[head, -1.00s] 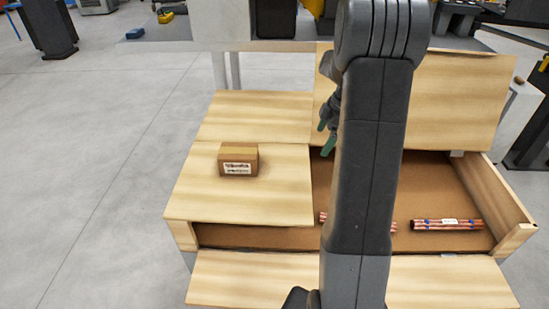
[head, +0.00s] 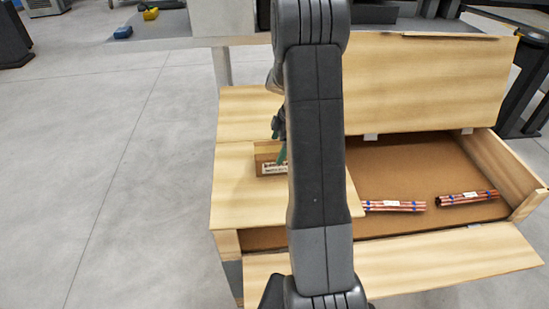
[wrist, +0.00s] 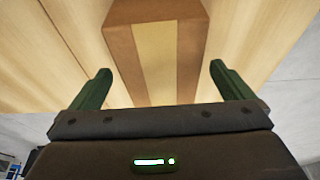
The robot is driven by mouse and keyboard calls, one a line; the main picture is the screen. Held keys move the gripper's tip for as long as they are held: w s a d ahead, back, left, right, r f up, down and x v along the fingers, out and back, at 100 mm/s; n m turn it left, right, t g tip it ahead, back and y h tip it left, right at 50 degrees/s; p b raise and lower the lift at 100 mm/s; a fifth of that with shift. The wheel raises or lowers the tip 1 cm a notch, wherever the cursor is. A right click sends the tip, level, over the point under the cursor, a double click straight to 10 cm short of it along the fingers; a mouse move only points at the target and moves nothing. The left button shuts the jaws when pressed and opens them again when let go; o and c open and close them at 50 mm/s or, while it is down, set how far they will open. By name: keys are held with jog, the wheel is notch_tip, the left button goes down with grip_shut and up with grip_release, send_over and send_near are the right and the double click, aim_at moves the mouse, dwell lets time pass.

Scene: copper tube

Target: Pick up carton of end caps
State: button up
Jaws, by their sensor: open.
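The carton of end caps (head: 267,159) is a small brown box with a white label. It sits on the closed wooden lid at the left of the crate, and my arm hides its right part in the head view. In the wrist view the carton (wrist: 158,50) shows a pale tape strip and lies between and beyond the green fingers. My gripper (wrist: 154,78) is open and empty, with a finger to each side of the carton's near end. In the head view my gripper (head: 280,145) is at the carton, partly hidden by my arm; contact cannot be told.
The wooden crate (head: 522,203) has an open right section with bundles of copper tubes (head: 468,199) inside. A raised lid panel (head: 430,85) stands behind it. A lowered front flap (head: 440,262) lies before it. Grey floor (head: 110,180) is clear at left.

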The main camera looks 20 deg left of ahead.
jog(key=x, duration=0.5)
jog(key=shift+s+a+p, duration=0.1)
jog(key=shift+a+p, duration=0.15)
jog(key=shift+p, duration=0.15)
jog(key=shift+c, duration=0.4)
jog(key=c, duration=1)
jog(key=shift+r, duration=0.2)
